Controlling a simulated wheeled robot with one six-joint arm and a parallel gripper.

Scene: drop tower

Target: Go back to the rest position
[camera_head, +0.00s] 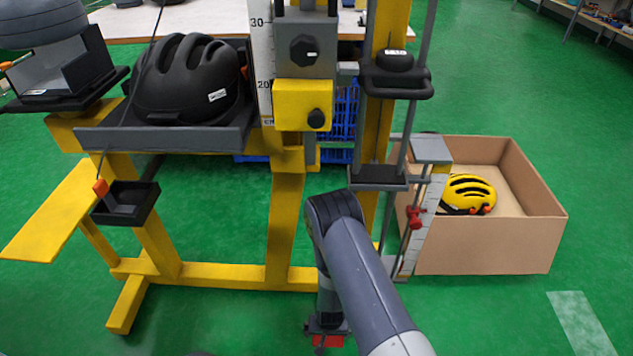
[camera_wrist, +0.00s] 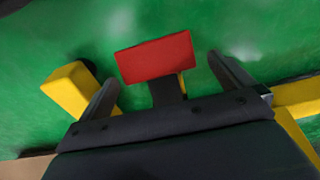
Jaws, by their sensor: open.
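My gripper (camera_head: 326,328) hangs low at the bottom centre of the head view, in front of the drop tower's yellow frame (camera_head: 283,230). In the wrist view its two dark fingers (camera_wrist: 162,68) are spread wide apart, with nothing clamped between them. A red plate (camera_wrist: 155,57) on a dark stem shows between the fingers, touching neither. I cannot tell whether it belongs to my gripper. Red also shows at the gripper in the head view (camera_head: 327,341). Green floor lies beyond the fingers.
A black helmet (camera_head: 187,82) sits on the tower's grey tray (camera_head: 165,141). A small black tray (camera_head: 128,205) hangs below. At right, a cardboard box (camera_head: 490,247) holds a yellow helmet (camera_head: 467,192). A yellow beam (camera_wrist: 70,90) shows in the wrist view. Floor at lower left is clear.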

